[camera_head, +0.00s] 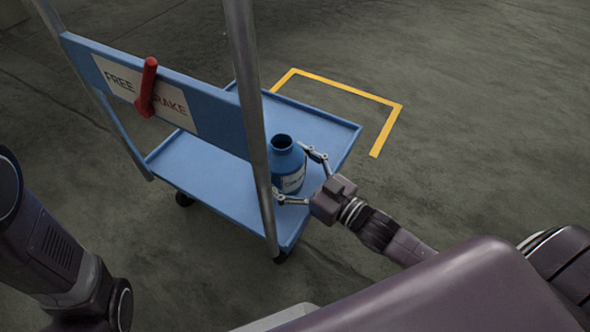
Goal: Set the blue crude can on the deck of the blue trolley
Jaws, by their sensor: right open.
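The blue crude can (285,160) stands upright on the deck of the blue trolley (196,163), near the deck's right part. It has an open dark mouth and a white label whose text is partly hidden. My right gripper (291,174) is open, with one finger on each side of the can. I cannot tell whether the fingers touch it. My left arm shows at the lower left, but its gripper is not in view.
The trolley's grey handle posts (247,85) rise in front of the deck. A blue panel between them carries a FREE/BRAKE sign (178,104) and a red lever (147,88). A yellow floor marking (345,86) lies behind the trolley. The floor around is clear.

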